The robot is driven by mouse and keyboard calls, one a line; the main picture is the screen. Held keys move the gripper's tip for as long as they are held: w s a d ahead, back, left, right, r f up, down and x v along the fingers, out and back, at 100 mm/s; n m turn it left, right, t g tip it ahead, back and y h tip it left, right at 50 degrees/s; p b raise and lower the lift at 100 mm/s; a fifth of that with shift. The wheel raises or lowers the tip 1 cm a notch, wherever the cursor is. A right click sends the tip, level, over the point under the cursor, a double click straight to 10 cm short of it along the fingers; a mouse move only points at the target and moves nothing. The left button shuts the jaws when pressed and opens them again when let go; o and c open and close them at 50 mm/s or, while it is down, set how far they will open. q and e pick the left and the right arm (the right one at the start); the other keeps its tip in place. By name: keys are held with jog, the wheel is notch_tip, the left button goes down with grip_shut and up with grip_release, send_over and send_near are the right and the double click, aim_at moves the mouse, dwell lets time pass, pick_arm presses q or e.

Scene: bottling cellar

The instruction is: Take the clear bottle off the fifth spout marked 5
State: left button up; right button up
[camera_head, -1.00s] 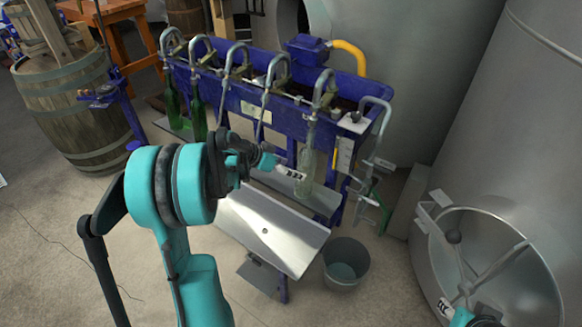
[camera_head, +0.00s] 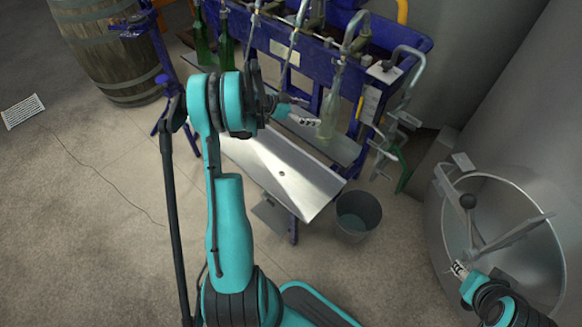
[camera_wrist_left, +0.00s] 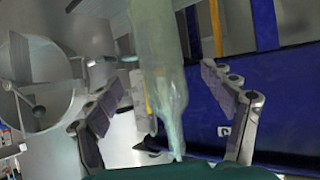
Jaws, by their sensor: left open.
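The clear bottle (camera_head: 330,112) hangs upright under the rightmost hooked spout (camera_head: 355,30) of the blue filling rack, its neck up at the spout. I cannot read a number on the spout. My left gripper (camera_head: 311,118) is open beside the bottle, on its left in the head view. In the left wrist view the bottle (camera_wrist_left: 163,70) lies between the two spread fingers of the left gripper (camera_wrist_left: 168,108), with space visible on both sides. My right gripper (camera_head: 459,269) shows small at the lower right; its fingers are too unclear to judge.
Green bottles (camera_head: 225,52) hang at spouts farther left. A metal tray (camera_head: 275,170) slopes below the rack, with a grey bucket (camera_head: 358,214) at its right. A steel tank with a round hatch (camera_head: 500,225) stands at right. Open floor lies at left.

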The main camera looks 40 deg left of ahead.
aim_at(321, 115)
pick_arm(q)
jog(key=shift+b+x, duration=0.5)
jog(key=shift+x, duration=2.25)
jog(key=shift+f, duration=0.1)
jog(key=shift+b+x, duration=0.45)
jog(key=shift+x, duration=1.4)
grip_shut()
